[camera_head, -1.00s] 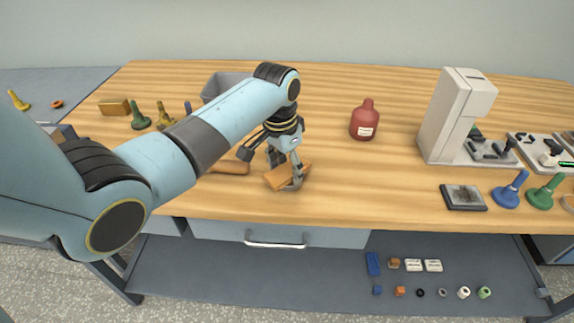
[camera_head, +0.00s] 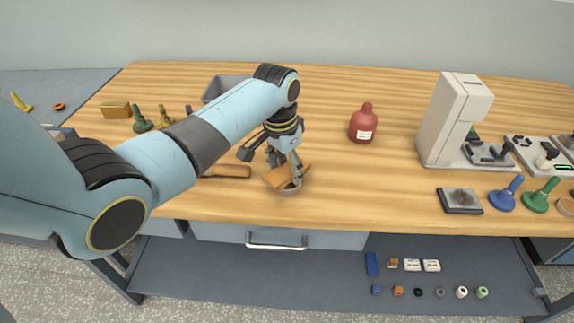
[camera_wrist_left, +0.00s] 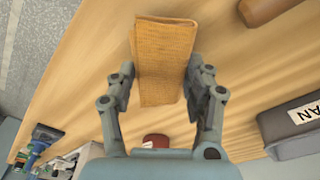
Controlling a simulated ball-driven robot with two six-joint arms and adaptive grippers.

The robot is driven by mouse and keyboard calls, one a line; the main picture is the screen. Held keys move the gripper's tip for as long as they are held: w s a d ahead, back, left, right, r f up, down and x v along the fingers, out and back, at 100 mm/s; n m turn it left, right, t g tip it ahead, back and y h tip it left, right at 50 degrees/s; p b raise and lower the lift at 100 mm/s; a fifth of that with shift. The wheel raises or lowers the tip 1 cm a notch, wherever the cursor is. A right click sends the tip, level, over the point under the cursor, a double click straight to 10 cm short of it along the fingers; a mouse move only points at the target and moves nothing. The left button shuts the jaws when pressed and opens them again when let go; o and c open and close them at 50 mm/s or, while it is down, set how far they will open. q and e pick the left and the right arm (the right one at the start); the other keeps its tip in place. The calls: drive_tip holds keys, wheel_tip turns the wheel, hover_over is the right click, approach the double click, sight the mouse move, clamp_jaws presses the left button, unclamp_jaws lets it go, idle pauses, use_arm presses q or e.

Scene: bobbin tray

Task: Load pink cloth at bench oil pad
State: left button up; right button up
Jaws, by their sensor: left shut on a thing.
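An orange-tan folded cloth (camera_head: 277,178) is pinched in my left gripper (camera_head: 286,172), near the front of the wooden bench. In the left wrist view the cloth (camera_wrist_left: 166,60) lies between the two fingers (camera_wrist_left: 164,82). I see no pink cloth. A dark square pad with a stained top (camera_head: 461,201) lies at the right front of the bench. My right gripper is not in view.
A red bottle (camera_head: 363,125) stands mid-bench, and a white machine (camera_head: 450,120) stands at the right. Blue (camera_head: 507,193) and green (camera_head: 541,196) handled tools stand beside the pad. A wooden handle (camera_head: 230,171) and a grey bin (camera_head: 216,86) are left. The bench between dish and pad is clear.

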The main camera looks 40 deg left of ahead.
sight(289, 167)
use_arm(q)
drive_tip(key=shift+r+p, duration=1.8)
drive_tip(key=shift+r, duration=0.1)
drive_tip(key=shift+r+p, duration=0.55)
drive_tip(key=shift+r, duration=0.4)
